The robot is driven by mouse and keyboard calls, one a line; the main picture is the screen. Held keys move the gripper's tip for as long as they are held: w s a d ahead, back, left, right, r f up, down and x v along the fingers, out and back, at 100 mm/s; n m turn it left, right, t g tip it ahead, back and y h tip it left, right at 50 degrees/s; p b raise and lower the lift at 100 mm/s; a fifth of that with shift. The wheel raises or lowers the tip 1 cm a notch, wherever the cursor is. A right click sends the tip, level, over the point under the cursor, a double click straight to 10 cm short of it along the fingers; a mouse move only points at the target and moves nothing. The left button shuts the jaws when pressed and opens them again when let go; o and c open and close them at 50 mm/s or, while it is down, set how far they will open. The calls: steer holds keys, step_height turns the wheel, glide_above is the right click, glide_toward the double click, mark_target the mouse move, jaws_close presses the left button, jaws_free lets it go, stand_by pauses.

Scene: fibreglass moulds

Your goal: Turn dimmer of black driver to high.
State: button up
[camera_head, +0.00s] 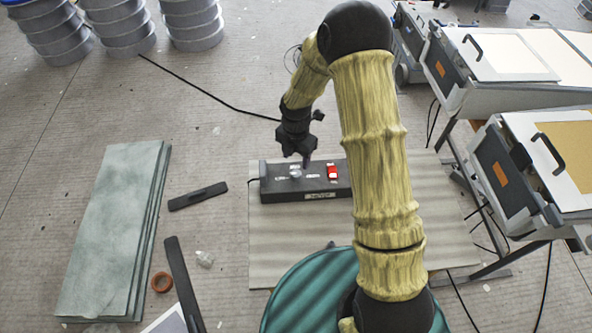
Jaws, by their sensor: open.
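The black driver (284,194) is a long dark box lying on a pale board. On its top are a small light-coloured knob (295,174), which looks like the dimmer, several small white labels and a red switch (333,172). The knob's setting is too small to read. My gripper (305,163) points down over the driver's top, just right of the knob. It is open, with nothing seen between its fingers. I cannot tell whether a fingertip touches the knob. My arm hides the driver's right end.
The driver stands on the pale board (270,250). Greenish slabs (112,230) are stacked at left, with dark bars (198,196) and a brown ring (162,282) beside them. Machines (500,180) on stands are at right. A black cable (205,92) crosses the floor behind.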

mark_target(296, 173)
step_height(296, 173, down, 8)
steer(key=shift+f+p, duration=0.1)
steer(key=shift+p, duration=0.3)
steer(key=c, duration=1)
